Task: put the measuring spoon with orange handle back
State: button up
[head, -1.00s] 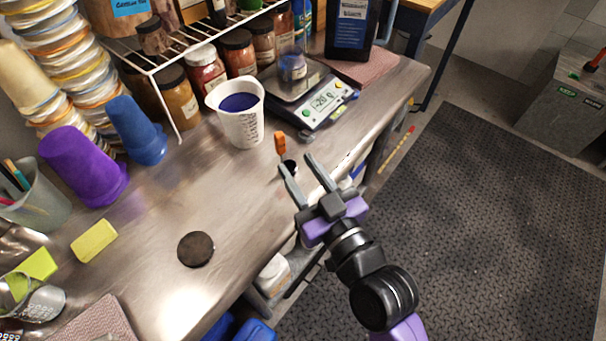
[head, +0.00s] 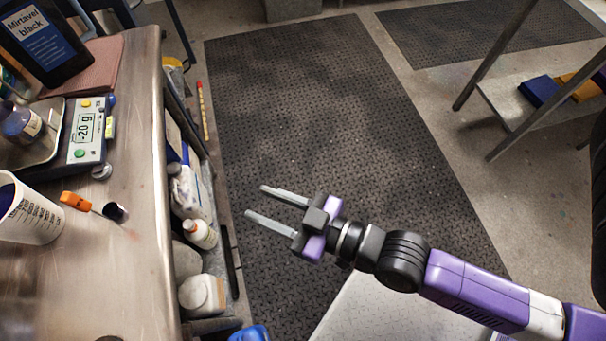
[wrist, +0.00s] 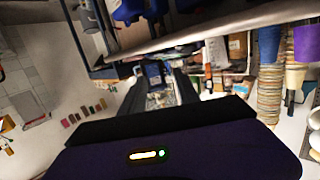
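The measuring spoon (head: 76,201) has an orange handle and a small dark bowl end. It is on the metal worktop, between the white cup and the front edge, with the handle to the left and the bowl to the right. I cannot tell whether the bowl touches the surface. My gripper (head: 255,200) is open and empty, out over the floor mat to the right of the worktop, well apart from the spoon. Its fingers point left. In the wrist view I cannot make out the spoon for certain.
A white measuring cup (head: 28,222) and a digital scale (head: 86,135) stand beside the spoon. A black container (head: 45,42) is behind. Bottles (head: 200,234) fill a shelf below the worktop's edge (head: 160,200). The floor mat (head: 330,110) is clear.

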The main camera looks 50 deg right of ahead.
jog(key=s+d+r+m+h, duration=0.1)
jog(key=s+d, duration=0.1)
jog(key=s, duration=0.5)
jog(key=s+d+r+m+g+h, duration=0.1)
jog(key=s+d+r+h, duration=0.1)
jog(key=s, duration=0.5)
jog(key=shift+s+d, duration=0.35)
jog(key=shift+d, duration=0.15)
jog(key=shift+r, duration=0.1)
